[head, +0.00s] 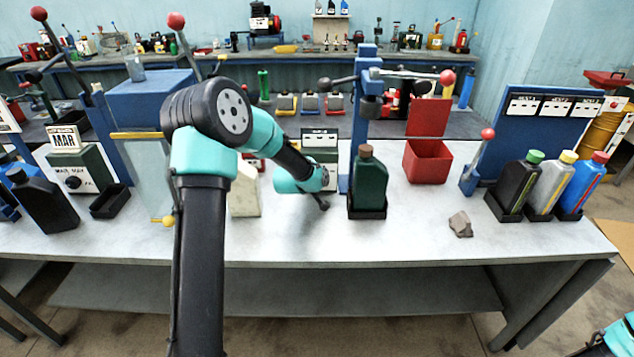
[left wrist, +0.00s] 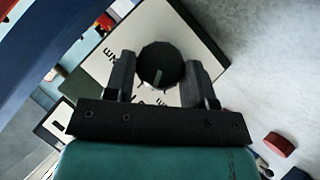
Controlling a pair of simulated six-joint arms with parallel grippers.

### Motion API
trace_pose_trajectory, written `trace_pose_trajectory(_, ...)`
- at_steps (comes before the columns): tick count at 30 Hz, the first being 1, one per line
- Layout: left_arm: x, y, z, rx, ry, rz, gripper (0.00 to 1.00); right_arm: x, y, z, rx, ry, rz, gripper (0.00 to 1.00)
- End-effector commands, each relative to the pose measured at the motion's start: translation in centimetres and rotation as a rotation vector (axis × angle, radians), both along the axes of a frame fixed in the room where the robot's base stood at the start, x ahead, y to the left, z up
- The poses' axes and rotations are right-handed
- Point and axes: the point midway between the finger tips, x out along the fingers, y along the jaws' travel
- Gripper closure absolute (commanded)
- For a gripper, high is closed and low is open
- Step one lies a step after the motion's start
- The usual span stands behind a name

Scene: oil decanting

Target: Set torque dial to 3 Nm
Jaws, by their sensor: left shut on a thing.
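The torque dial (left wrist: 160,64) is a round black knob with a pale pointer mark on a white face plate (left wrist: 103,52) with black lettering. My left gripper (left wrist: 161,70) has one finger on each side of the knob and is shut on it. The pointer mark faces the gripper's palm; the scale figures are too small or covered to read. In the head view the dial's green box (head: 319,139) stands at the back of the bench, and my left arm partly hides it. My right gripper is out of view.
The grey bench (head: 420,240) bears a dark green bottle (head: 369,182) in a black tray, a blue press column (head: 367,120), an open red box (head: 428,163) and a grey rag (head: 461,224). Three capped bottles (head: 552,186) stand at the right. The front middle is clear.

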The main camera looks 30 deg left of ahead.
Motion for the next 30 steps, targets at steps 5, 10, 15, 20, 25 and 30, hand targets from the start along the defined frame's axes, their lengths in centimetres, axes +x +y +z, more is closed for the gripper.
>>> trace_pose_trajectory(5,0.05,0.00,0.07,0.021,0.011,0.001,0.74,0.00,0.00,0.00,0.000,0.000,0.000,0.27)
trace_pose_trajectory(10,0.04,0.00,0.08,0.029,0.015,0.001,0.74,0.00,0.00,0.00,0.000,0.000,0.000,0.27)
trace_pose_trajectory(15,0.05,0.00,0.07,0.029,0.015,0.001,0.74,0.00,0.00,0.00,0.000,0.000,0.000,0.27)
trace_pose_trajectory(20,0.05,0.00,0.07,0.029,0.015,0.001,0.74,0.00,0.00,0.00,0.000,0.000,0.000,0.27)
trace_pose_trajectory(25,0.04,0.00,0.06,0.029,0.015,0.001,0.34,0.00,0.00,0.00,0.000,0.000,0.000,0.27)
trace_pose_trajectory(30,0.03,-0.01,0.05,0.028,0.016,0.001,0.24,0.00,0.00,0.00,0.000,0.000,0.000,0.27)
